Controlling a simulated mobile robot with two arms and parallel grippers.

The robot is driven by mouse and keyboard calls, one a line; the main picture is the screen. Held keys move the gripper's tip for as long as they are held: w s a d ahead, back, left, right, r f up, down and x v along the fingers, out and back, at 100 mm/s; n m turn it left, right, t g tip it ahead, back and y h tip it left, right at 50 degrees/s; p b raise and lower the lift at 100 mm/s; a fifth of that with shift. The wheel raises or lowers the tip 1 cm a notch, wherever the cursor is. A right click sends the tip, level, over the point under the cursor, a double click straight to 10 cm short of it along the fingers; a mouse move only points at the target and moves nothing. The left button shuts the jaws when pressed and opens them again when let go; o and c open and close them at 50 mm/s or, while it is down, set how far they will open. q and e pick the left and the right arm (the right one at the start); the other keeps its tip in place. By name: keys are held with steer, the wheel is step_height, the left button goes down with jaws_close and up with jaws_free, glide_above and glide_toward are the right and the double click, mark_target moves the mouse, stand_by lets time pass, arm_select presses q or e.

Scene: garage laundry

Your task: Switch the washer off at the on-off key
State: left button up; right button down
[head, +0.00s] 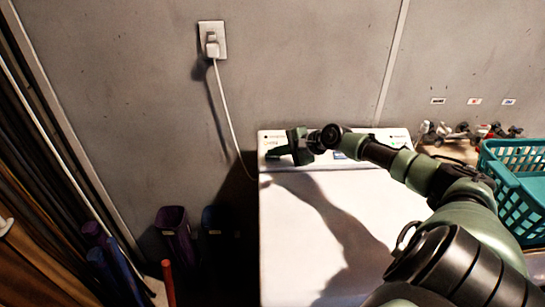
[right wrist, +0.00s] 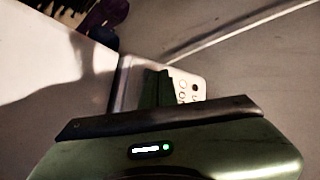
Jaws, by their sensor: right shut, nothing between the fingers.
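The white washer (head: 290,255) stands against the wall, with its control panel (head: 393,134) along the back of its top. My right gripper (head: 270,154) is shut and empty at the panel's left end, its fingertips over or against the panel face. In the right wrist view the closed fingers (right wrist: 157,88) point at the panel end (right wrist: 200,82), where a few small round marks or keys show beside them. I cannot tell which mark is the on-off key, or whether the fingers touch it. My left gripper is not in view.
A plug in a wall socket (head: 212,42) has a white cable (head: 232,125) running down behind the washer's left side. Taps (head: 462,131) and a teal basket (head: 513,160) are at the right. Dark bins (head: 174,225) stand left of the washer. The washer top is clear.

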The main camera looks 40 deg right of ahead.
steer(key=shift+f+b, duration=0.4)
steer(key=shift+f, duration=0.25)
stand_by(0.9)
steer(key=shift+r+p, duration=0.7)
steer(key=shift+p, duration=0.5)
steer(key=shift+s+a+r, duration=0.1)
steer(key=shift+s+r, duration=0.05)
steer(key=shift+r+p, duration=0.1)
steer(key=shift+p, duration=0.2)
steer(key=r+p, duration=0.1)
steer(key=p, duration=0.1)
steer(key=s+r+p, duration=0.1)
steer(key=r+p, duration=0.1)
steer(key=a+r+p, duration=0.1)
steer(key=p, duration=0.2)
steer(key=shift+s+a+r, duration=0.1)
steer(key=shift+s+r, duration=0.1)
steer(key=shift+r, duration=0.05)
